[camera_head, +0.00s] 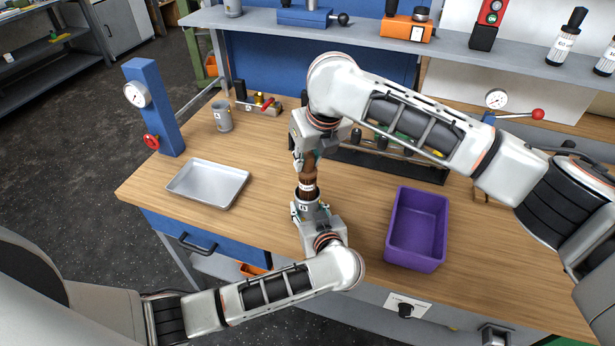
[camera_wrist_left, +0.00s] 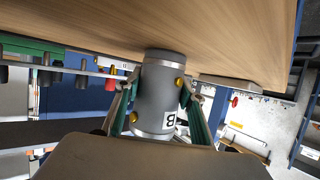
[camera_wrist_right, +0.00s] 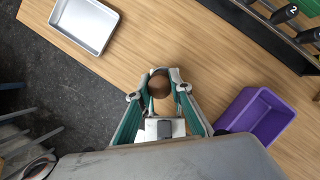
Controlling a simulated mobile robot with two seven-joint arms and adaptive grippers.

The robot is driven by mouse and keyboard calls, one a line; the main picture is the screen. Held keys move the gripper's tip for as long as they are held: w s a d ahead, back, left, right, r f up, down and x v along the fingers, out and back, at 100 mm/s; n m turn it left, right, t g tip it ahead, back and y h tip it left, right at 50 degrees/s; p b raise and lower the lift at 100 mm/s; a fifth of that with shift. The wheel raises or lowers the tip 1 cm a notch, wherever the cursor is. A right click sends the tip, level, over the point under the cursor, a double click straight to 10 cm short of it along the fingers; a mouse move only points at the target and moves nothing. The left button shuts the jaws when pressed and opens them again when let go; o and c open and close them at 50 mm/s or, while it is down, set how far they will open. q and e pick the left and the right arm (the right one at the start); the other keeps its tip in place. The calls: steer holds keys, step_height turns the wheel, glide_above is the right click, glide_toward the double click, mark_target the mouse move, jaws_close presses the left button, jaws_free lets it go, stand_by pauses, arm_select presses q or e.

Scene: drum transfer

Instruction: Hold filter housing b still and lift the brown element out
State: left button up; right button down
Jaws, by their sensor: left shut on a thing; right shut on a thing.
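Filter housing b (camera_head: 308,212) is a grey cylinder standing near the table's front edge. The left wrist view shows it (camera_wrist_left: 160,88) with a "B" label and yellow knobs. My left gripper (camera_wrist_left: 157,112) is shut around its sides. The brown element (camera_head: 308,176), with a white label band, stands upright above the housing's mouth. Whether its lower end is still inside I cannot tell. My right gripper (camera_head: 305,158) is shut on its upper part from above. The right wrist view shows the element's brown top (camera_wrist_right: 158,86) between the fingers.
A silver tray (camera_head: 208,183) lies to the left and a purple bin (camera_head: 417,228) stands to the right. A grey canister (camera_head: 222,115) and a blue press (camera_head: 152,108) with a gauge stand at the back left. A dark rack (camera_head: 385,160) stands behind my right gripper.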

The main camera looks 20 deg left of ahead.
step_height(320, 180, up, 10)
steer(key=shift+r, duration=0.2)
arm_select(q)
steer(key=o, duration=1.5)
steer(key=shift+o, duration=0.2)
steer(key=shift+s, duration=0.1)
